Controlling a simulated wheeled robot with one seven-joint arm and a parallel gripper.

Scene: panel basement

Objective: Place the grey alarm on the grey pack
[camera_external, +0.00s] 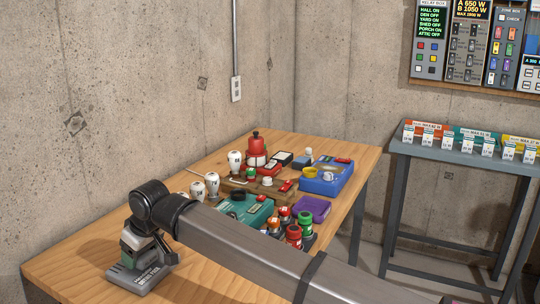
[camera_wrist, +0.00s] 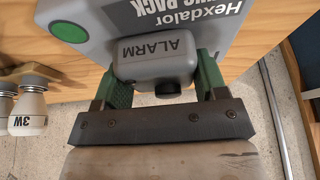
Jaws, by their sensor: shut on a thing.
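The grey alarm (camera_wrist: 155,60) is a small rounded block with "ALARM" on its face and a dark knob. My gripper (camera_wrist: 160,75) has green fingers, one on each side of the alarm, and is shut on it. The grey pack (camera_wrist: 222,38) lies under the alarm, with a green disc and "Hexdalor" lettering. In the external view the pack (camera_external: 143,281) lies at the table's near left, with my gripper (camera_external: 146,258) pointing down over it. The alarm overlaps the pack in the wrist view; I cannot tell whether they touch.
White bulbs (camera_external: 212,184), a teal case (camera_external: 243,212), red and green cylinders (camera_external: 305,227), a purple block (camera_external: 312,208) and a blue box (camera_external: 325,180) crowd the wooden table (camera_external: 75,262) to the right. A concrete wall stands behind. A grey rack (camera_external: 464,153) stands at right.

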